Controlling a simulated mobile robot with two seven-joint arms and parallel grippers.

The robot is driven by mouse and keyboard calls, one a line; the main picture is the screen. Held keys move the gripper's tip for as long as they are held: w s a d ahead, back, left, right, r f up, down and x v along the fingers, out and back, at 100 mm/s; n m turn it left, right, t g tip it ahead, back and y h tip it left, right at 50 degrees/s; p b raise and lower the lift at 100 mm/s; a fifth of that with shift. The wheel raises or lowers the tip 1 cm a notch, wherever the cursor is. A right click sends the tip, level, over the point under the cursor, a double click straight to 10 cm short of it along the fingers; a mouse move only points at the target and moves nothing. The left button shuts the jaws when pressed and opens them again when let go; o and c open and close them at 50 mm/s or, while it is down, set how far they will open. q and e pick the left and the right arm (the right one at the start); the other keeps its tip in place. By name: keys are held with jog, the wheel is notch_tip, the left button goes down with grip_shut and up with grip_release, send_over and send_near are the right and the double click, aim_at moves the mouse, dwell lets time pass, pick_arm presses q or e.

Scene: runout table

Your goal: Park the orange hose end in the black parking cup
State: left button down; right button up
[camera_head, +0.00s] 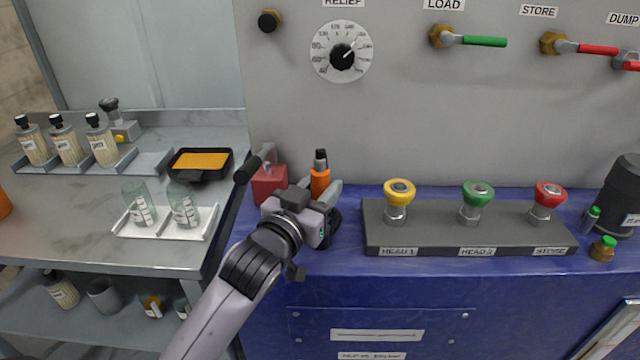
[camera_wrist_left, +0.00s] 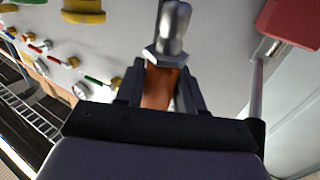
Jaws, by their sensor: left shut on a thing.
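My left gripper (camera_head: 318,195) is shut on the orange hose end (camera_head: 320,182), which stands roughly upright above the blue bench. Its dark tip points up. In the left wrist view, the orange body (camera_wrist_left: 160,88) sits between the two fingers of the left gripper (camera_wrist_left: 160,95), with a metal nut and rounded metal fitting beyond them. A dark rounded shape (camera_head: 334,222) shows just right of the gripper, partly hidden by it; I cannot tell whether it is the black parking cup. My right gripper is not in view.
A red block (camera_head: 268,186) with a black handle is close left of the gripper. A dark manifold (camera_head: 425,235) with yellow, green and red couplings stands to the right. A black container (camera_head: 625,185) is at the far right. The grey panel rises behind.

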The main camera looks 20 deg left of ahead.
pick_arm(q)
jog(key=shift+f, duration=0.25)
jog(key=shift+p, duration=0.8)
dwell(1.4)
jog(key=shift+f+b, duration=1.55)
jog(key=shift+f, duration=0.85)
jog(key=c, duration=0.6)
grip_release()
jog(key=shift+f, duration=0.1)
jog(key=shift+s, duration=0.15)
jog(key=shift+s+a, duration=0.2)
jog(key=shift+s, duration=0.95)
jog(key=shift+s+a, duration=0.2)
jog(key=shift+s, duration=0.95)
jog(key=shift+s+a, duration=0.2)
jog(key=shift+s, duration=0.95)
